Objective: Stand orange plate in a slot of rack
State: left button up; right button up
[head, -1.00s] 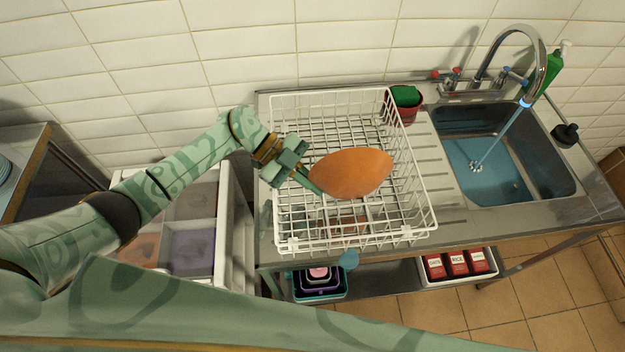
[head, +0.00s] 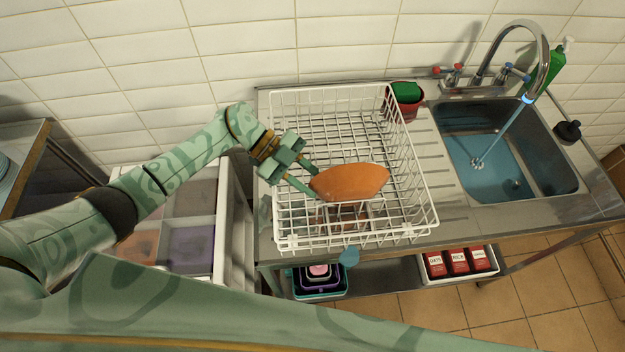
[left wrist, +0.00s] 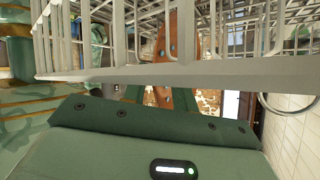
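The orange plate (head: 350,184) is in the front half of the white wire rack (head: 428,205), on edge and leaning. It sits low among the wires; I cannot tell whether its lower edge is fully in a slot. My left gripper (head: 313,181) is at the plate's left end, its two fingers spread apart. The lower finger is close to the plate's left tip; contact is unclear. In the left wrist view the rack's pale rim (left wrist: 190,75) crosses close in front, with wires above.
The sink (head: 505,160) with running water is at the right. A red pot with a green sponge (head: 406,98) stands by the rack's back right corner. An open drawer with compartments (head: 190,245) is at the left. The back of the rack is empty.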

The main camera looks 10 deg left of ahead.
pick_arm(q)
jog(key=b+v, duration=0.1)
jog(key=v, duration=1.4)
jog(key=shift+a, duration=0.25)
jog(key=shift+w+r, duration=0.1)
jog(key=shift+r, duration=0.05)
notch_tip(320, 180, up, 8)
jog(key=p, duration=0.5)
jog(key=shift+p, duration=0.3)
